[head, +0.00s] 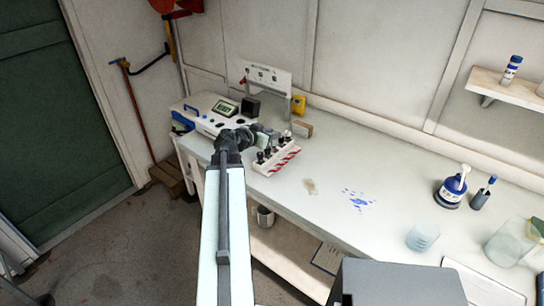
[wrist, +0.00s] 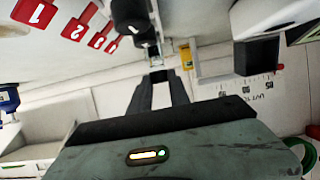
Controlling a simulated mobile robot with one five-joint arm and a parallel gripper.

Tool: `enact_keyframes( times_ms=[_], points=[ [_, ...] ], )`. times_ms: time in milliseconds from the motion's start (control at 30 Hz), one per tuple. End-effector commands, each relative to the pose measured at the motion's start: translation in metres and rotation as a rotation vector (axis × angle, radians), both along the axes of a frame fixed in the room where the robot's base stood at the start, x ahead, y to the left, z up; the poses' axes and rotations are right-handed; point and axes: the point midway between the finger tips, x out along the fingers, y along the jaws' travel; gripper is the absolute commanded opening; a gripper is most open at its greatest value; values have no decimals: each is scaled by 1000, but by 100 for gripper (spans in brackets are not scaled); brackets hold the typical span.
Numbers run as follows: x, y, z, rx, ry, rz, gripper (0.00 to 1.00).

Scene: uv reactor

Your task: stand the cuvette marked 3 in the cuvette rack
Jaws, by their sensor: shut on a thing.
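Red number tags (wrist: 76,26) show at the upper left of the wrist view. I cannot tell whether the held cuvette touches the rack.
A white instrument with a green display (head: 225,107) stands behind and left of the rack. A black block (head: 251,107) and a yellow item (head: 299,104) are near the wall. A beaker (head: 423,236) stands at right.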

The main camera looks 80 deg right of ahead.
Motion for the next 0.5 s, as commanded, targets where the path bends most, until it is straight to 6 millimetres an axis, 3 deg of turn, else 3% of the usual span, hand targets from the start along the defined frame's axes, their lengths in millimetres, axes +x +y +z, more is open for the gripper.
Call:
enact_keyframes(
  times_ms=[33,167,400,500],
  points=[
    [0,0,-9,0,0,0,0],
    [0,0,-9,0,0,0,0],
    [-1,0,-46,0,0,-1,0],
    [-1,0,-44,0,0,-1,0]
  ],
)
